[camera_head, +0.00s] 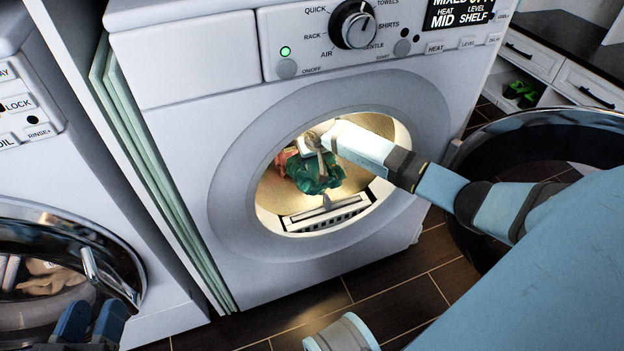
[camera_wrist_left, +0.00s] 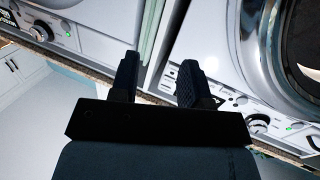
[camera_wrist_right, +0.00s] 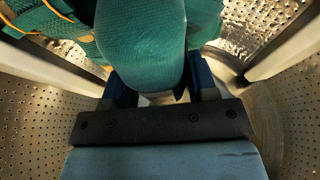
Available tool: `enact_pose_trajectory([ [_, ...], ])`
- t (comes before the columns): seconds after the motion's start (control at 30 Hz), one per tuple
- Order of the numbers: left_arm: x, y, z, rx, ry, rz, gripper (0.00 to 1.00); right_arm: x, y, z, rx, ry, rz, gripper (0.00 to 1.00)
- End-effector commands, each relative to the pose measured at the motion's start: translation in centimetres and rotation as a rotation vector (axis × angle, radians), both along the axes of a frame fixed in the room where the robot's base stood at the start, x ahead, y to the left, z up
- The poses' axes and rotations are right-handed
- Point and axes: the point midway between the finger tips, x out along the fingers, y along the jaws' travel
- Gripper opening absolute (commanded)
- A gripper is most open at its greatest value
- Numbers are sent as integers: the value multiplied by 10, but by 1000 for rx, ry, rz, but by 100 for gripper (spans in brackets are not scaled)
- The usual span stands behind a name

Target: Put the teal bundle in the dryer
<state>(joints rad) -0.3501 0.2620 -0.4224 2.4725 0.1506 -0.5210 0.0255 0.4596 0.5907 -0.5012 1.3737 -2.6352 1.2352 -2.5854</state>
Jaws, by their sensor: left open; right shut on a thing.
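The teal bundle (camera_head: 318,174) is inside the lit drum of the dryer (camera_head: 230,190), whose round door (camera_head: 540,140) stands open to the right. My right arm reaches through the opening, and my right gripper (camera_head: 318,150) is shut on the bundle. In the right wrist view the teal cloth (camera_wrist_right: 140,40) fills the space between the fingers (camera_wrist_right: 160,90), with the perforated drum wall around it. My left gripper (camera_head: 88,322) is open and empty at the lower left, in front of the left machine; its two fingers also show in the left wrist view (camera_wrist_left: 155,80).
A reddish item (camera_head: 284,160) lies beside the bundle in the drum. A cabinet with drawers (camera_head: 570,75) stands at the back right. The dark tiled floor in front is clear.

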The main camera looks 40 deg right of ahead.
Motion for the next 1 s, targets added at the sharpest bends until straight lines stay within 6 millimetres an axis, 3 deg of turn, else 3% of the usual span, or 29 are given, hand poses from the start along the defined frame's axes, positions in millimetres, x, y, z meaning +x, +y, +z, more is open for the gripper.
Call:
enact_pose_trajectory([
  [0.03, 3, 1, -4, 15, -29, 0, 43, 0, 2, -16, 4, 0, -2, 3],
  [0.1, 6, 3, -3, 37, -66, 3, 43, 0, 1, -28, 2, -2, -1, 3],
  [0.37, 11, 6, 1, 73, -134, 8, 43, 0, 0, -48, 1, -3, -1, 3],
  [0.6, 15, 9, -5, 121, -205, 13, 43, 0, 1, -80, 3, -2, -2, 3],
  [0.77, 20, 12, 9, 142, -254, 11, 43, 0, 0, -79, -1, -4, 0, 3],
  [1.0, 17, 12, 6, 139, -248, 10, 43, 1, -1, -83, -1, -4, 0, 3],
])
